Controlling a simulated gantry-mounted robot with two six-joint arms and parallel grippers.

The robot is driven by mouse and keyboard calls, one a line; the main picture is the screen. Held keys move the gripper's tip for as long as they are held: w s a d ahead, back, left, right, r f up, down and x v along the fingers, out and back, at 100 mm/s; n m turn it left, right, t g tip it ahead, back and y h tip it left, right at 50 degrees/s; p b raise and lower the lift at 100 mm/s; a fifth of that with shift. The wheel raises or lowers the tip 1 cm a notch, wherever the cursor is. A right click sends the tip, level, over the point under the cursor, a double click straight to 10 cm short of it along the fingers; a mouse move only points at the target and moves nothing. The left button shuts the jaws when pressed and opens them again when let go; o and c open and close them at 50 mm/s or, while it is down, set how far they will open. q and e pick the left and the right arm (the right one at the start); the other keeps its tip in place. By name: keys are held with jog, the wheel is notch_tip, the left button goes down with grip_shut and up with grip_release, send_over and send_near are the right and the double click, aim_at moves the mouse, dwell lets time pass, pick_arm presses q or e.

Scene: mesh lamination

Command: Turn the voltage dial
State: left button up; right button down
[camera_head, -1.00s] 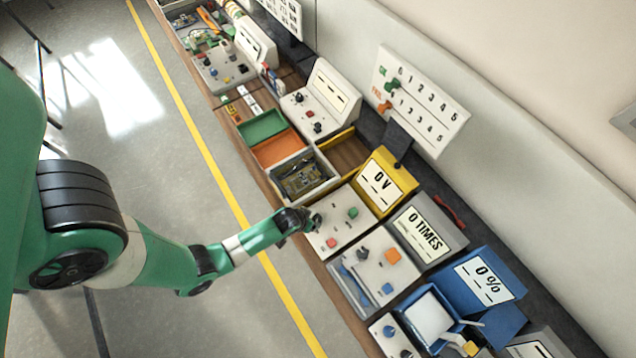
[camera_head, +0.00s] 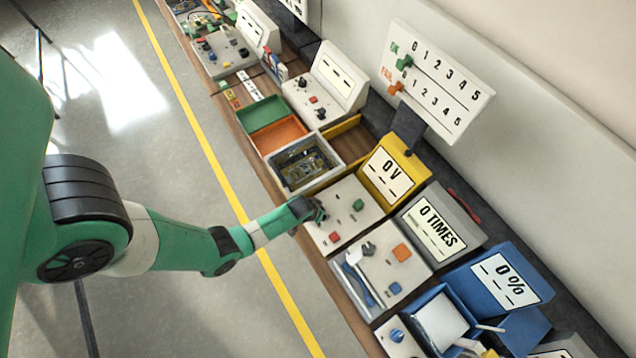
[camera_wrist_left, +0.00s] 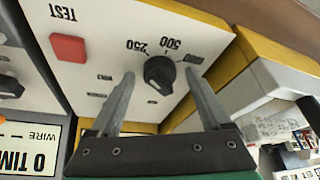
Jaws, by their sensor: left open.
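The voltage dial (camera_wrist_left: 160,72) is a black round knob on a white panel (camera_wrist_left: 105,30), with 250 and 500 printed beside it, upside down in the left wrist view. My left gripper (camera_wrist_left: 159,84) is open, one finger on each side of the dial. I cannot tell whether the fingers touch it. In the head view my left gripper (camera_head: 315,211) is over the left part of the panel and hides the dial. The yellow-framed display (camera_head: 387,174) behind the panel reads 0 V. My right gripper is not in view.
A red TEST button (camera_wrist_left: 68,47) and a green button (camera_head: 358,204) are on the same panel. A grey unit reading 0 TIMES (camera_head: 436,226) stands beside it, with wrenches (camera_head: 358,275) in front. A grey tray (camera_head: 303,163) with a circuit board lies on the other side.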

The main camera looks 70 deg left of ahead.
pick_arm(q)
grip_shut()
jog(key=shift+m, duration=0.3)
jog(key=shift+s+a+m+t+h, duration=0.1)
jog(key=shift+m+t+h, duration=0.3)
jog(key=shift+m, duration=0.6)
jog(key=m, duration=0.2)
jog(key=m+h, duration=0.1)
jog(key=m, duration=0.1)
jog(key=shift+a+h, duration=0.15)
jog(key=shift+h, duration=0.15)
jog(key=shift+m+h, duration=0.6)
jog(key=shift+m, duration=1)
